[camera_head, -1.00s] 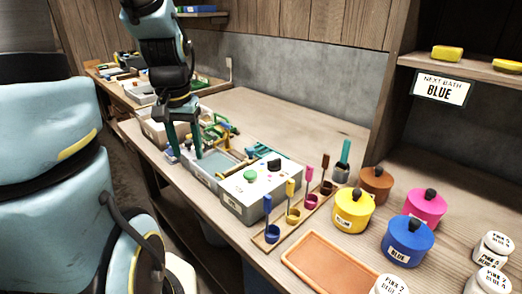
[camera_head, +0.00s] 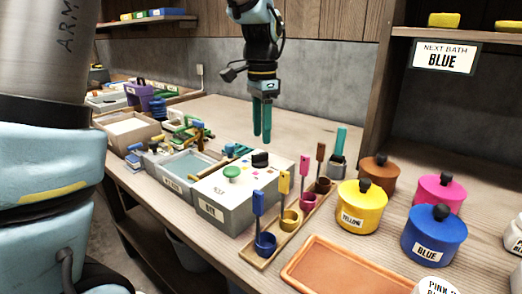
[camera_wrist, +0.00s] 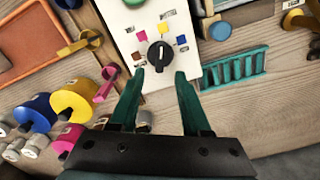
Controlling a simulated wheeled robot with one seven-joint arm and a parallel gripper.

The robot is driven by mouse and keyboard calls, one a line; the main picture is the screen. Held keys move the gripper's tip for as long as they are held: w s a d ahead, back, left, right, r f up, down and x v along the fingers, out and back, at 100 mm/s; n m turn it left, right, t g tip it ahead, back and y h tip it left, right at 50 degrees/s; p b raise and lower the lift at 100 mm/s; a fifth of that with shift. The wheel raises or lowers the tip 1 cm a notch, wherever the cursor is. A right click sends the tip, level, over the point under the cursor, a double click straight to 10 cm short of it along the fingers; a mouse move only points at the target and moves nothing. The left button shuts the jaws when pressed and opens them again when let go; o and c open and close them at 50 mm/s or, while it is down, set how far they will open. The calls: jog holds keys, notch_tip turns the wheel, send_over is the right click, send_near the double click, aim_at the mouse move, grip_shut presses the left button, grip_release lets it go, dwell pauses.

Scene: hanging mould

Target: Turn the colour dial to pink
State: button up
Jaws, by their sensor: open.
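The colour dial is a black knob (camera_head: 260,159) on top of the white-grey control box (camera_head: 222,207), beside a green button (camera_head: 232,172). In the wrist view the dial (camera_wrist: 160,54) has pink (camera_wrist: 142,36), yellow (camera_wrist: 163,27), blue (camera_wrist: 181,39) and brown (camera_wrist: 137,57) patches around it. A pale mark on the knob points roughly up toward the yellow patch; its exact setting is hard to tell. My gripper (camera_head: 261,138) is open and empty, pointing down above the box. In the wrist view its fingertips (camera_wrist: 159,73) are either side of the dial's near edge, apparently not touching it.
A rack with coloured ladles (camera_head: 285,230) stands right of the box, near yellow (camera_head: 361,208), blue (camera_head: 434,240), pink and brown pots. A water bath (camera_head: 190,166) lies left of the box. An orange tray (camera_head: 345,268) is in front. A sign (camera_head: 443,57) reads "NEXT BATH BLUE".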

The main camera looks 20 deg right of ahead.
aim_at(262, 153)
jog(key=shift+f, duration=2.8)
jog(key=shift+c, duration=0.3)
grip_shut()
